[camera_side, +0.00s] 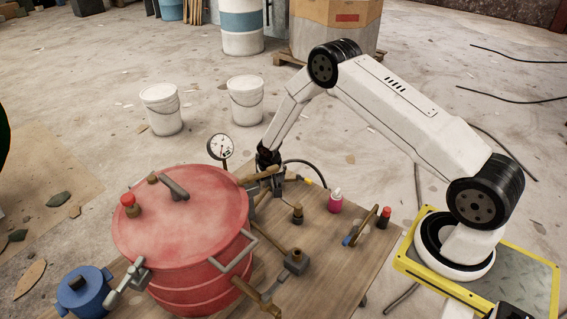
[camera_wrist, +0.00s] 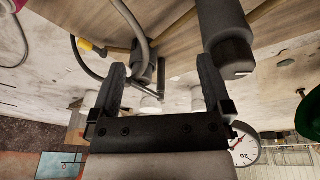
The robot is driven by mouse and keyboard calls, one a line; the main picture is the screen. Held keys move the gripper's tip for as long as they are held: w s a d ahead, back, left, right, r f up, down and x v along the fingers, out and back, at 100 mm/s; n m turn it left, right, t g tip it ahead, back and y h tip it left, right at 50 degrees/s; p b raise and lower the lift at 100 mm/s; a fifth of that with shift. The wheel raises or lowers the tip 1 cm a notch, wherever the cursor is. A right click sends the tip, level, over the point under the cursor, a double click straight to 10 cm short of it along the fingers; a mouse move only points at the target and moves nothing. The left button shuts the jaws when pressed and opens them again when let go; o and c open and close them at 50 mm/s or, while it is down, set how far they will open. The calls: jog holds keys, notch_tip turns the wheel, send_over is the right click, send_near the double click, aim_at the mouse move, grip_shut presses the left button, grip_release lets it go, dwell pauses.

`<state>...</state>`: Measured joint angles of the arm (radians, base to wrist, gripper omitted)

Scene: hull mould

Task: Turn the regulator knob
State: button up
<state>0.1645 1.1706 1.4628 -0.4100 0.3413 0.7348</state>
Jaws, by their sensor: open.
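My gripper (camera_side: 268,165) is at the far right edge of the red pressure pot (camera_side: 190,212), pointing down beside the dial gauge (camera_side: 221,147). In the wrist view my gripper (camera_wrist: 161,65) is open, with its two dark fingers apart and nothing held. A dark grey fitting with a thin bar (camera_wrist: 150,78) and a hose shows between and beyond the fingers. A larger grey cylinder (camera_wrist: 226,42) is close to the right finger. I cannot tell for certain which of these is the regulator knob. In the side view the knob area is hidden by my gripper and the pot's clamps.
A black hose (camera_side: 312,168) curves right of my gripper. White buckets (camera_side: 161,108) stand on the floor behind.

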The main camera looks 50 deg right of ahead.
jog(key=w+a+r+t, duration=0.2)
jog(key=w+a+r, duration=0.2)
jog(key=a, duration=0.2)
jog(key=shift+w+a, duration=0.25)
jog(key=shift+w, duration=0.05)
jog(key=shift+x, duration=3.85)
jog(key=shift+d, duration=0.15)
jog(key=c, duration=1.3)
